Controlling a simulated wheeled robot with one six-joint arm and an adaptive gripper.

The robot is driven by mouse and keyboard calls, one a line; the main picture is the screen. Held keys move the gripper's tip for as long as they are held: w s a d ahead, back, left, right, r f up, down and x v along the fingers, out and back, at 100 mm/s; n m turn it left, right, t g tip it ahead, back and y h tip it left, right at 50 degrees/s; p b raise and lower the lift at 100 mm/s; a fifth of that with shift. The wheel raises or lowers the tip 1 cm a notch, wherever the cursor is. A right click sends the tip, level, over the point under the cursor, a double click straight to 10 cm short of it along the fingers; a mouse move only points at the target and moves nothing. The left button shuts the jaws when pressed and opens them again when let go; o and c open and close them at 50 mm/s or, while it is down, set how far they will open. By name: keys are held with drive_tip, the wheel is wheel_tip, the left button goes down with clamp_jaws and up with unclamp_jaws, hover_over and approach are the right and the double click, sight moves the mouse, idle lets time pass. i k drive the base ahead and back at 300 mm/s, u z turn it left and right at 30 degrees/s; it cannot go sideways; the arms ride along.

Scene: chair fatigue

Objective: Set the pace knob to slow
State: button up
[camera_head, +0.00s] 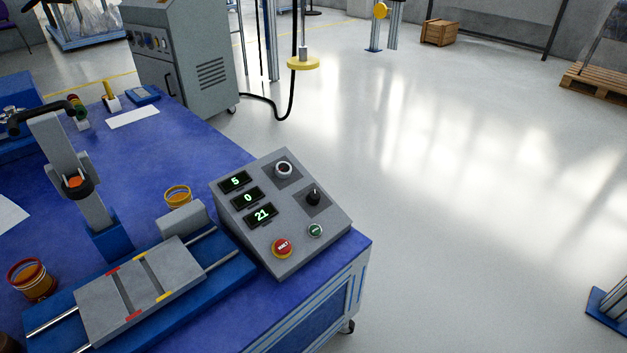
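A sloped grey control box (240,229) stands at the right end of the blue bench. Its upper dial (283,170) has a pale ring and sits on a dark square plate. A black pointer knob (314,197) sits on a second dark plate below and to the right of it. I cannot tell which of the two is the pace knob, and no setting marks are readable. Three displays read 5 (235,181), 0 (247,197) and 21 (262,215). A red button (282,247) and a green button (316,230) sit lower down. My gripper is not in view.
Left of the box is a grey sliding plate (170,283) on rails. A grey upright with a dark handle (66,150) stands behind it. Orange cups (178,196) (33,279) stand nearby. A grey cabinet (185,60) is behind the bench. The floor at right is mostly clear.

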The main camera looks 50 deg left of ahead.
sight(312, 198)
drive_tip(key=u, duration=0.7)
drive_tip(key=i, duration=0.8)
drive_tip(key=u, duration=0.75)
